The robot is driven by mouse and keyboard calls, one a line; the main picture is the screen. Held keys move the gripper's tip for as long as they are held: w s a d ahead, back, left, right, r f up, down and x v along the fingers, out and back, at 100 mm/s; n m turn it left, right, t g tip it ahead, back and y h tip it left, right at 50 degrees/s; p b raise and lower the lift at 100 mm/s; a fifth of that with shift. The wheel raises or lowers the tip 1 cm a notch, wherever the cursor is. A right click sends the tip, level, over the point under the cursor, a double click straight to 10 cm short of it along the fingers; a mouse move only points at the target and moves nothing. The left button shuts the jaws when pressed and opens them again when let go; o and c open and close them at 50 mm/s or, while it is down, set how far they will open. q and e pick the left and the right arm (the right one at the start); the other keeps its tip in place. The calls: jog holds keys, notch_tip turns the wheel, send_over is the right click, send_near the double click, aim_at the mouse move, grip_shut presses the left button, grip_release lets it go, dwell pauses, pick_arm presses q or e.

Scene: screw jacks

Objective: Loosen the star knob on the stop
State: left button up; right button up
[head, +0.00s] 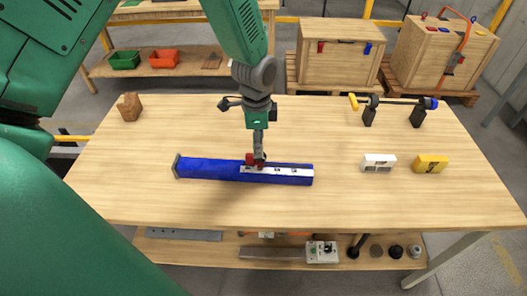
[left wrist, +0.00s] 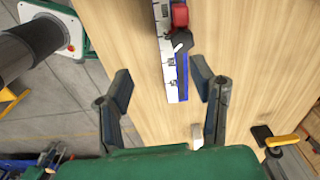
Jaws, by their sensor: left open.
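A blue rail (head: 212,169) with a white scale strip (head: 290,172) lies across the middle of the table. A small red stop (head: 250,160) sits on the rail near its middle; it also shows in the left wrist view (left wrist: 180,14). A dark knob (left wrist: 182,40) with a pale lever-like piece is beside the red part. My left gripper (head: 259,154) points down over the stop in the head view, hiding part of it. In the left wrist view its fingers (left wrist: 162,88) are spread with nothing between them, and the stop lies beyond the fingertips. My right gripper is out of view.
A wooden block (head: 130,107) stands at the back left. A white block (head: 378,162) and a yellow block (head: 431,164) lie to the right. Behind them a bar rests on black stands (head: 369,112). The table's front is clear.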

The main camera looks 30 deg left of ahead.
pick_arm(q)
jog(key=w+a+r+m, duration=0.1)
jog(key=w+r+m, duration=0.15)
jog(key=r, duration=0.25)
jog(key=shift+n, duration=0.35)
jog(key=f, duration=0.4)
jog(key=f+p, duration=0.1)
jog(key=f, duration=0.7)
jog(key=shift+w+a+f, duration=0.1)
jog(key=shift+w+f, duration=0.15)
jog(key=shift+f, duration=0.15)
jog(key=shift+a+f, duration=0.1)
jog(key=shift+f, duration=0.25)
jog(key=shift+a+f, duration=0.1)
jog(key=c, duration=1.1)
